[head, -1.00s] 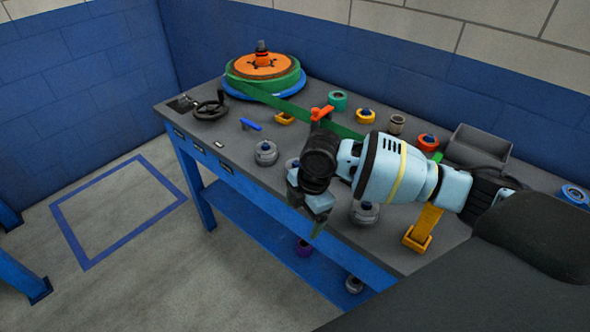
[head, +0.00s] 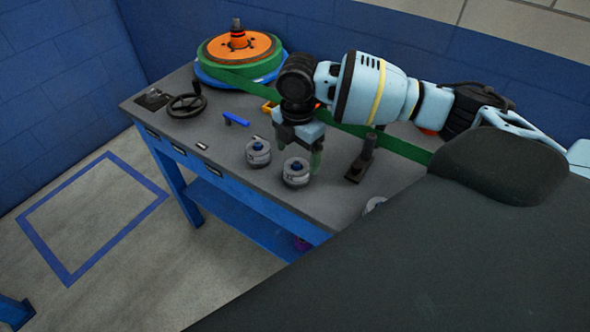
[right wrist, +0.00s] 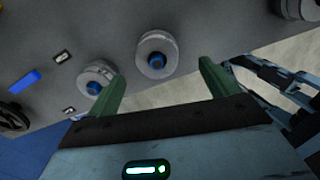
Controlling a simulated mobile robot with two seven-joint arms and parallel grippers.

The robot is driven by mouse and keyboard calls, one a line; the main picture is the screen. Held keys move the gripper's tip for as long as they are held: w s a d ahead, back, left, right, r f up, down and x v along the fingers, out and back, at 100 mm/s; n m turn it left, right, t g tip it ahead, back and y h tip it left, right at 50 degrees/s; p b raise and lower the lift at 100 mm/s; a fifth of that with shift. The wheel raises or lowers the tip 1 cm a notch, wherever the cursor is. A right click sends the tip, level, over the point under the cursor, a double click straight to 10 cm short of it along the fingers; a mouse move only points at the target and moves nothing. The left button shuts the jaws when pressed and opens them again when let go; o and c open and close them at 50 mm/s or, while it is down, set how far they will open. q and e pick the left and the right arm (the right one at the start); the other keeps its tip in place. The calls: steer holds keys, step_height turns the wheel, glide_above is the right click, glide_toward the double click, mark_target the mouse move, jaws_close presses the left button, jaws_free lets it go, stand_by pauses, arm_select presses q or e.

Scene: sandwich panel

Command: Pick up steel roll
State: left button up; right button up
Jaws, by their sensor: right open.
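Two steel rolls with blue centres stand on the grey workbench (head: 225,172). The left steel roll (head: 258,157) and the right steel roll (head: 296,177) are close together near the front edge. My right gripper (head: 305,165) is open and empty, above and just behind the right roll. In the right wrist view my right gripper (right wrist: 163,85) has its green fingers spread, with one steel roll (right wrist: 170,46) beyond the gap between them. The other steel roll (right wrist: 89,88) is beside the left finger and partly hidden by it. My left gripper is not in view.
A large green strip coil with an orange hub (head: 240,58) is at the back left. A black handwheel (head: 187,105), a blue bar (head: 237,119) and a dark upright stand (head: 363,160) are on the bench. A green strip (head: 405,150) runs behind the gripper. My own body covers the lower right.

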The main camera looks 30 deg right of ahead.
mark_target(295, 164)
steer(key=shift+w+f, duration=0.15)
steer(key=shift+f, duration=1.05)
steer(key=f, duration=0.5)
steer(key=shift+a, duration=0.2)
steer(key=c, duration=1.3)
steer(key=shift+r, duration=5.1)
